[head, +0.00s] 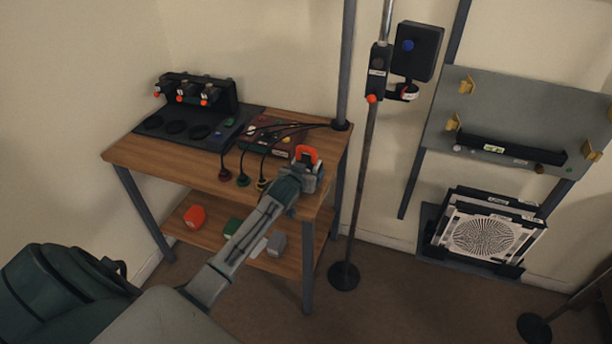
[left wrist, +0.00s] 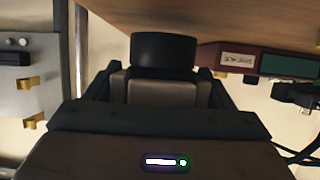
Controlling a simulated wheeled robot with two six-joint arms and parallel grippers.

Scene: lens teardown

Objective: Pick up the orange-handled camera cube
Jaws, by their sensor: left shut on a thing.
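The orange-handled camera cube (head: 306,154) is at the front right corner of the wooden table in the head view, its orange handle on top and its grey body partly hidden by my gripper. My left gripper (head: 298,177) reaches it from the front and is shut on it. In the left wrist view a grey block (left wrist: 160,90) with a black round lens (left wrist: 163,53) sits between the fingers of my left gripper (left wrist: 162,76). I cannot tell whether the cube touches the tabletop. My right gripper is not in view.
On the table (head: 120,152) are a dark red box (head: 262,135) with cables to several round plugs, and a black stand (head: 200,95) with orange knobs. Coloured blocks lie on the lower shelf (head: 180,222). A pole (head: 366,180) stands right of the table; a fan unit (head: 488,236) is further right.

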